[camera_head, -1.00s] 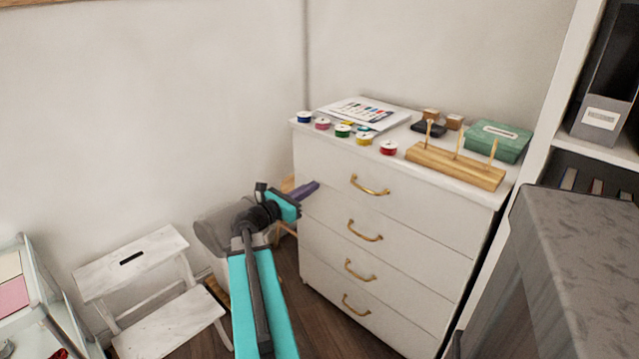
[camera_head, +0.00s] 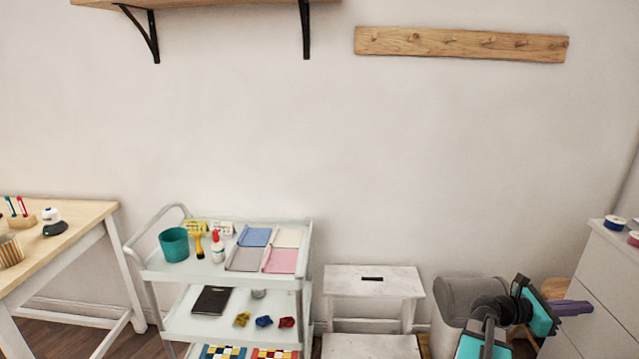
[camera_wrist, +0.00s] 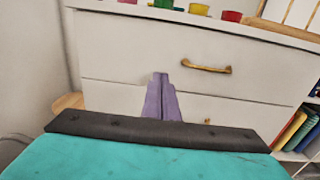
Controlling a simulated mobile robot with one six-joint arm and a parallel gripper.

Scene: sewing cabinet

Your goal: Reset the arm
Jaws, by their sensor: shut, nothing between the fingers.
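My gripper (camera_head: 572,308) is at the lower right of the head view, at the end of my teal and black arm. Its purple fingers are shut with nothing between them. They point right, toward the white chest of drawers (camera_head: 606,275), which is cut off by the picture edge. In the wrist view the closed fingers (camera_wrist: 161,98) show in front of the white drawer fronts (camera_wrist: 130,50) and their brass handle (camera_wrist: 206,67). I cannot tell the exact gap to the drawers.
A white step stool (camera_head: 373,281) and a grey bin (camera_head: 470,292) stand left of my gripper. A trolley (camera_head: 150,275) with craft items and a wooden table (camera_head: 75,228) stand further left. A peg rail (camera_head: 460,44) and a bracketed shelf (camera_head: 200,3) are on the wall.

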